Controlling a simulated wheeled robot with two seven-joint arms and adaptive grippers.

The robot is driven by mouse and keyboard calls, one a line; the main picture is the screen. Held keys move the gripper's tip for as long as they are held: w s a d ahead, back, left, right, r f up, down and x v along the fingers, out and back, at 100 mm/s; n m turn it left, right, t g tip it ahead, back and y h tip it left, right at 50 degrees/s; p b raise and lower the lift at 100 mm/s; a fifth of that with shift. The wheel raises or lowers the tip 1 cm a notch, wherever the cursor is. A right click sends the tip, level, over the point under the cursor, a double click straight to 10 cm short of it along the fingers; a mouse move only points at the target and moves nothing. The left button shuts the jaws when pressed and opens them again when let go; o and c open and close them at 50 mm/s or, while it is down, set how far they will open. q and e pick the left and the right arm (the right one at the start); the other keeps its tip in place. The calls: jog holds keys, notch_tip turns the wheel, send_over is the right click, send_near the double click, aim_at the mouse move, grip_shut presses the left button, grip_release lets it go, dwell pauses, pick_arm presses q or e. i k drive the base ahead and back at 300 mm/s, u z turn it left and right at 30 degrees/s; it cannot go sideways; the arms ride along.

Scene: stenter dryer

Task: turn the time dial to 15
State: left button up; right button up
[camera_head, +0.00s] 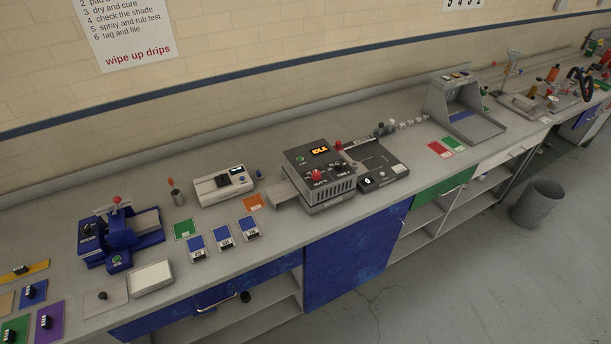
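The dryer (330,188), a dark grey box with a slotted front, stands on the bench in the middle of the camera_head view. Its lit display (320,150) reads IDLE in orange. A red button (316,175) and a green button (299,158) show on its top panel. Small dark controls and white lettering lie near the red button. The time dial is too small to tell apart there, and its setting cannot be read. Neither of my grippers is in view.
Blue cupboard doors (352,258) and open shelves lie below. A grey bin (538,205) stands on the floor.

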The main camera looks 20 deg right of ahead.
aim_at(339, 166)
jog(key=z, duration=0.05)
jog(key=k, duration=0.5)
jog(key=z, duration=0.7)
jog(key=i, duration=1.45)
jog(key=u, duration=0.25)
